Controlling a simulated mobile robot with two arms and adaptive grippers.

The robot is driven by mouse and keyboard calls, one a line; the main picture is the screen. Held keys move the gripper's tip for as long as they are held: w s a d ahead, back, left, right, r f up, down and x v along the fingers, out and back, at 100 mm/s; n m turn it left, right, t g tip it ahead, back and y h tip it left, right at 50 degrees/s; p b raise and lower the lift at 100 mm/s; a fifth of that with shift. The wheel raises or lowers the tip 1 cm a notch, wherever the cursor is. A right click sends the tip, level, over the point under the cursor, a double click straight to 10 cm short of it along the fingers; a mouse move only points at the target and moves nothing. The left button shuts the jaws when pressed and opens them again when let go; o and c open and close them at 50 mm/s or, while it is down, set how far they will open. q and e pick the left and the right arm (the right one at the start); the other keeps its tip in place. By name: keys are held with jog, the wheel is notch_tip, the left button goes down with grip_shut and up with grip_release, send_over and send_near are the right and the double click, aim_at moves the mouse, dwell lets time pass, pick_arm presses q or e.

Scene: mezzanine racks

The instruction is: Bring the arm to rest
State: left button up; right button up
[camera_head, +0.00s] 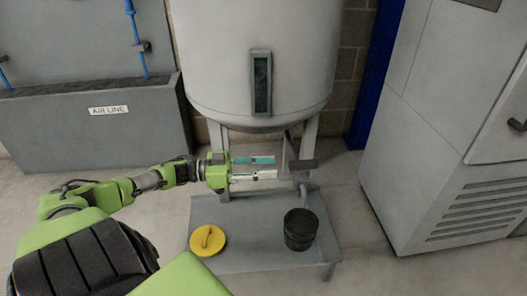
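My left arm comes in from the left, green and black, stretched out to the right in front of the tank. My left gripper (272,167) points right, level, with one teal finger above and one pale finger below. A gap shows between the fingers and I see nothing held in it. The fingertips are close to the dark valve handle (302,164) under the tank in the picture; I cannot tell whether they touch it. My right gripper is not in view.
A grey tank (220,70) on legs stands behind the gripper. Below, a low grey platform (255,258) holds a black bucket (300,230) and a yellow lid-like disc (207,240). A grey cabinet (425,150) stands right, an AIR LINE panel (60,130) left. Floor at left is clear.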

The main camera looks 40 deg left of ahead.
pick_arm(q)
jog(key=shift+s+a, duration=0.3)
dwell(0.4)
